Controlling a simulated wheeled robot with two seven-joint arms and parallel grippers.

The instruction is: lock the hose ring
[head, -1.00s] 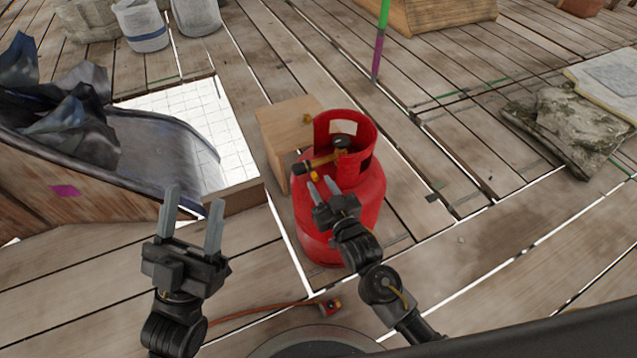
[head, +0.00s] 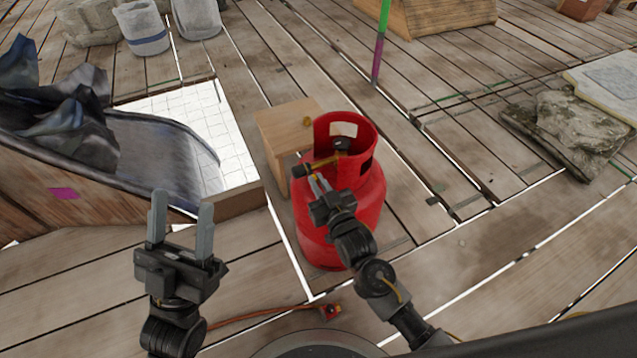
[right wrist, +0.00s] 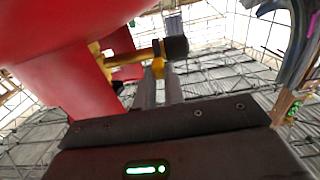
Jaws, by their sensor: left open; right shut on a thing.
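A red gas cylinder (head: 362,200) stands upright on the deck, with a cut-out collar around its valve. A brass fitting (head: 325,161) reaches out to the left through the collar and ends in a black ring-like part (head: 301,171). In the right wrist view, the black end (right wrist: 177,48) shows with a small yellow tab (right wrist: 158,68) below the fitting. My right gripper (head: 319,181) is shut on this yellow tab; its fingertips partly hide it. My left gripper (head: 183,200) is open and empty, left of the cylinder.
A wooden box (head: 290,128) stands behind and left of the cylinder. An orange hose (head: 262,313) with a red end piece (head: 330,310) lies on the deck in front. A wooden-sided chute (head: 150,150) is at left. The deck right of the cylinder is mostly clear.

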